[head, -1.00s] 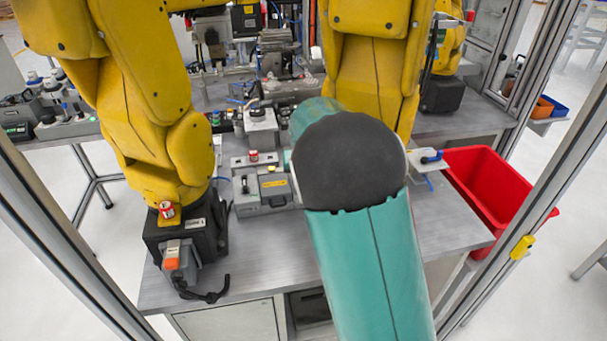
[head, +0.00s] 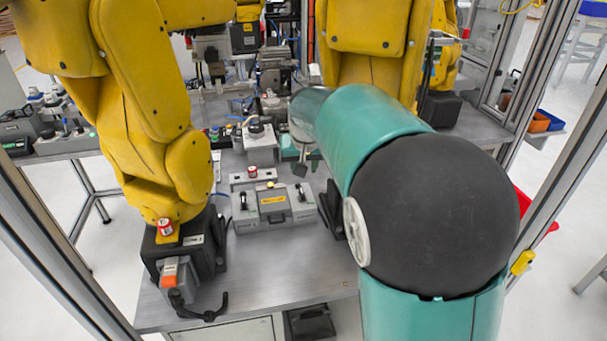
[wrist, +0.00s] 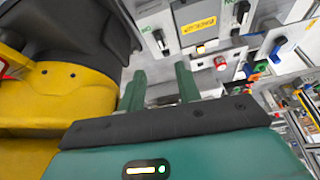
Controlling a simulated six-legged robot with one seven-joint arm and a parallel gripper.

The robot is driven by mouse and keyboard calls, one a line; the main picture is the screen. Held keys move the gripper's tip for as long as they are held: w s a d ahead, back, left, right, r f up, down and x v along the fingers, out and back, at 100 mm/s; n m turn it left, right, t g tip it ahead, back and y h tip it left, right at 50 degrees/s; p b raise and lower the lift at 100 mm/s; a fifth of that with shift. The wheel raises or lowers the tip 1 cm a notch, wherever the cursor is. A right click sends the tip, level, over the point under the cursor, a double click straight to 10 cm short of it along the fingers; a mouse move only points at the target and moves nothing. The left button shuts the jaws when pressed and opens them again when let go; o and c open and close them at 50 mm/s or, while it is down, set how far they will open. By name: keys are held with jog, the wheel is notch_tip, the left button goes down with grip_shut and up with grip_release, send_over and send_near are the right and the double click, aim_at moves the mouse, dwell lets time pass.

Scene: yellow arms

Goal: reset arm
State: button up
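My teal arm (head: 376,128) with its large dark joint cap fills the right half of the head view. It bends at the elbow, and its far part points left over the bench. In the wrist view my gripper (wrist: 161,85) shows two green fingers standing apart with nothing between them, so it is open. In the head view the arm's far end is near the back of the grey control box, and its fingers are too small to make out clearly. The wrist view shows a yellow robot arm (wrist: 62,92) close on the left.
Yellow industrial arms (head: 140,75) stand left and behind. A grey control box (head: 273,218) with a yellow label sits on the metal bench (head: 265,270), whose front is clear. Metal frame posts (head: 570,150) rise at the sides.

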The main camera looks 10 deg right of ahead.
jog(key=shift+s+r, duration=0.1)
jog(key=shift+r, duration=0.05)
jog(key=s+r+n+t, duration=0.1)
jog(key=s+r, duration=0.1)
jog(key=s, duration=2.9)
jog(key=shift+s+d+n+y, duration=0.3)
jog(key=shift+d, duration=0.1)
